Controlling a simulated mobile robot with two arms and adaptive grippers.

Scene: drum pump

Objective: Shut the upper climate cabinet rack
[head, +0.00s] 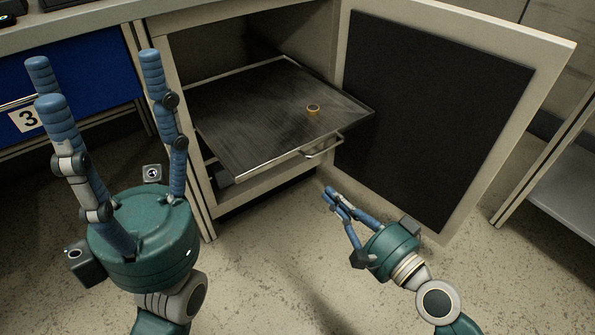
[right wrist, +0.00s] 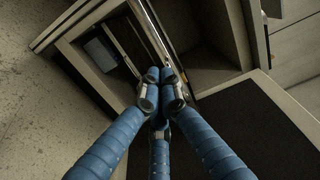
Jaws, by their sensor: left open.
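The upper climate cabinet rack (head: 250,110) is a dark, flat shelf with a pale rim, pulled well out of the cabinet (head: 205,205). The cabinet door (head: 440,110) stands wide open to the right. My right gripper (head: 331,196) is below and in front of the handle, apart from it. Its fingers are closed together and empty, as the right wrist view (right wrist: 162,76) also shows. My left gripper (head: 97,80) is open and empty, fingers pointing up, left of the rack.
A blue drawer front marked 3 (head: 65,85) is at the left under a worktop (head: 100,15). A shelf unit (head: 565,185) stands at the far right. The floor (head: 290,270) in front of the cabinet is clear apart from my arms.

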